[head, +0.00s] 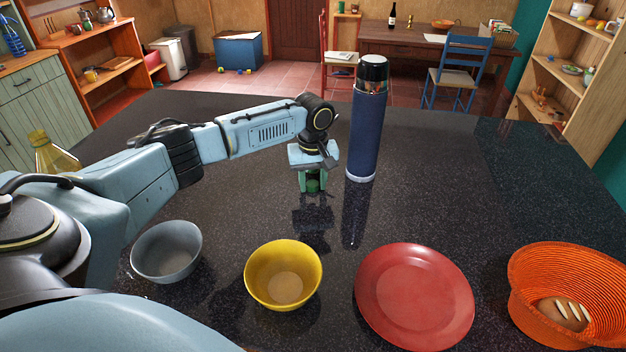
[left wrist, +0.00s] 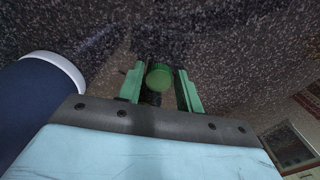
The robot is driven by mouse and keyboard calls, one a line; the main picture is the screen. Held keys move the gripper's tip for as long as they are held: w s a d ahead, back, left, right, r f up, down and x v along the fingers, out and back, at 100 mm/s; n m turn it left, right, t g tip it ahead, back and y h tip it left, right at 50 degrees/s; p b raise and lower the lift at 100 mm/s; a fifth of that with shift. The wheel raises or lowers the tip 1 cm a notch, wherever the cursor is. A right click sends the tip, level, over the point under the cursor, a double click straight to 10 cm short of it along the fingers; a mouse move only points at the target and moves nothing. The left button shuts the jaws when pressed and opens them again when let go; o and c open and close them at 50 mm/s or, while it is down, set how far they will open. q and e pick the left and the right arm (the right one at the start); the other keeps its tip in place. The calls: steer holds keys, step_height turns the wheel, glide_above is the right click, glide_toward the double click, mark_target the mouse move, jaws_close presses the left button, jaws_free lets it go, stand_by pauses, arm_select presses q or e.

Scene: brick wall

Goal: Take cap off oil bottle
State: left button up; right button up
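The green cap (left wrist: 158,77) sits between the two green fingers of my left gripper (head: 314,186), which points down at the middle of the counter beside the blue flask. The oil bottle (head: 56,158), yellowish and see-through, stands at the far left behind my left arm. Its lower part is hidden by the arm, and its top shows no green cap. My right gripper is not in view.
A tall blue flask (head: 366,130) stands close to the right of my left gripper. A grey bowl (head: 166,252), a yellow bowl (head: 283,275), a red plate (head: 414,296) and an orange basket (head: 531,280) line the near side. The counter's right rear (head: 480,170) is clear.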

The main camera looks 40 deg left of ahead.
mark_target(313, 186)
arm_select(q)
steer(key=shift+o, duration=1.3)
steer(key=shift+r, duration=0.1)
step_height(313, 186, up, 12)
steer(key=p, duration=0.1)
steer(key=shift+s, duration=0.1)
